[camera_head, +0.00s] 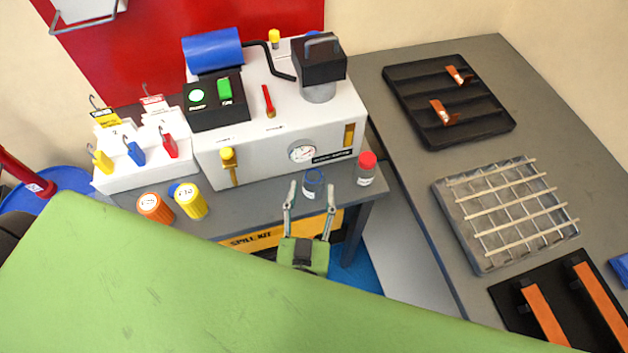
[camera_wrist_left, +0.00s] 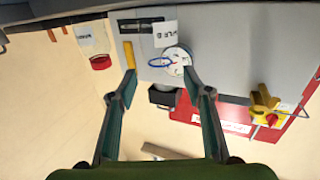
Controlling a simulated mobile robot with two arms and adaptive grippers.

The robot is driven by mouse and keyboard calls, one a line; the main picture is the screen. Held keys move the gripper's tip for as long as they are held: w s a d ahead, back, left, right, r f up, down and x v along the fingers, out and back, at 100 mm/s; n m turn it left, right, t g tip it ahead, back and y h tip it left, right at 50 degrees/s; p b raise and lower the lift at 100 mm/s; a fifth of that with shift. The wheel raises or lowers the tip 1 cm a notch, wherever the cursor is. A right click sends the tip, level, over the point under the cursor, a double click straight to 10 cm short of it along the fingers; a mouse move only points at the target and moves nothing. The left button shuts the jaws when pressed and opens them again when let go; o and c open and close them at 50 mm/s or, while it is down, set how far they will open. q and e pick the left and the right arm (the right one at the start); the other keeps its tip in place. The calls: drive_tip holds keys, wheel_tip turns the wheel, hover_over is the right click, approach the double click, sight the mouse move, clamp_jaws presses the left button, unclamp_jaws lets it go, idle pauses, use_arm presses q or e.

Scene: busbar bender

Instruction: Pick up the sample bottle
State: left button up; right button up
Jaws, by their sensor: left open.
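Two clear sample bottles stand on the grey bench in front of the white machine. One has a blue ring at its top (camera_head: 313,178); it also shows in the left wrist view (camera_wrist_left: 160,62). The other has a red cap (camera_head: 367,166) and stands to its right; in the left wrist view its cap shows as a red ring (camera_wrist_left: 101,62). My left gripper (camera_head: 312,190) is open, its fingers pointing toward the blue-ringed bottle. That bottle appears between the fingertips in both views; I cannot tell the remaining distance. My right gripper is not in view.
The white machine (camera_head: 275,150) with a gauge stands close behind the bottles. Orange (camera_head: 155,208) and yellow (camera_head: 190,201) containers stand to the left. A black tray (camera_head: 425,100), a wire-grid tray (camera_head: 455,225) and a black board with orange bars lie on the right bench.

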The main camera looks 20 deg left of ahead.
sight(313, 182)
use_arm(q)
drive_tip(key=p+x, duration=0.1)
drive_tip(key=x, duration=0.4)
drive_tip(key=shift+w+a+f, duration=0.1)
drive_tip(key=shift+w+f, duration=0.05)
drive_tip(key=shift+w, duration=0.2)
drive_tip(key=shift+s, duration=0.1)
drive_tip(key=c, duration=1.2)
clamp_jaws()
